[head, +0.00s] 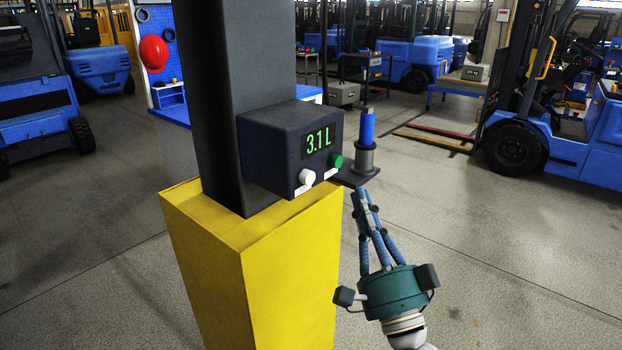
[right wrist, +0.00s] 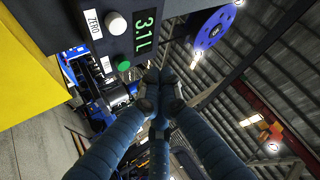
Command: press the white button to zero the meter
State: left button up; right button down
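The dark meter box (head: 265,150) is fixed to a dark column, and its display (head: 318,140) reads 3.1 L in green. The white button (head: 307,177) sticks out of the front face below the display. It also shows in the right wrist view (right wrist: 117,24), beside a label reading ZERO (right wrist: 93,22). A green button (head: 335,161) sits to its right. My right gripper (head: 360,196) is shut and empty, its fingertips together, to the right of the white button and apart from it. Its fingers also show in the right wrist view (right wrist: 155,80). My left gripper is not in view.
A yellow pedestal (head: 290,285) stands under the column (head: 232,90). Forklifts (head: 560,125) stand farther back. The floor to the right is clear.

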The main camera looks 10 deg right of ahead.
aim_at(313, 173)
jog(key=w+a, duration=0.5)
jog(key=w, duration=0.1)
jog(key=shift+w, duration=0.15)
dwell(1.4)
jog(key=shift+w+a, duration=0.2)
jog(key=shift+w, duration=0.1)
jog(key=shift+w+a, duration=0.5)
jog(key=shift+w, duration=0.1)
dwell(1.3)
jog(key=shift+s, duration=0.1)
jog(key=shift+s+d, duration=0.7)
jog(key=shift+s, duration=0.15)
jog(key=s+d, duration=0.1)
jog(key=s, duration=0.1)
jog(key=s+d+p, duration=0.1)
jog(key=s+d, duration=0.1)
dwell(0.4)
